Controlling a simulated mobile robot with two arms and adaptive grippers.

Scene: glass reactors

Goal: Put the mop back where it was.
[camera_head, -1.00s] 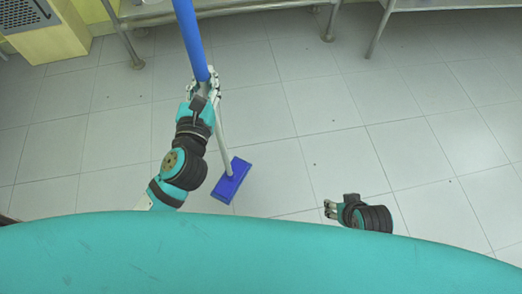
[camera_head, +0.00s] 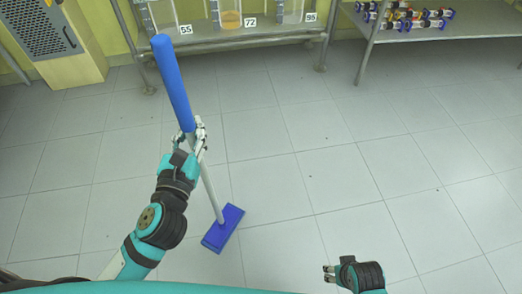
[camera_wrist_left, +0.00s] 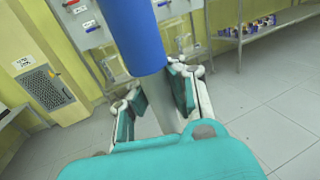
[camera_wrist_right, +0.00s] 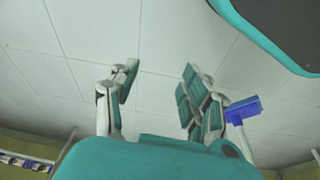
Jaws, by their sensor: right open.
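The mop has a thick blue handle (camera_head: 172,85), a thin grey pole and a flat blue head (camera_head: 223,228). It leans, handle up and to the left, with its head low over the floor; I cannot tell if the head touches. My left gripper (camera_head: 197,135) is around the grey pole just below the blue handle, and the mop stays in it. In the left wrist view the pole (camera_wrist_left: 160,115) passes between the fingers. My right gripper (camera_head: 328,273) is open and empty, right of the mop. The mop head (camera_wrist_right: 243,110) also shows in the right wrist view.
A second metal table (camera_head: 420,35) at the back right holds small coloured items. A yellow cabinet with a grille (camera_head: 45,35) is back left. The tiled floor between is clear.

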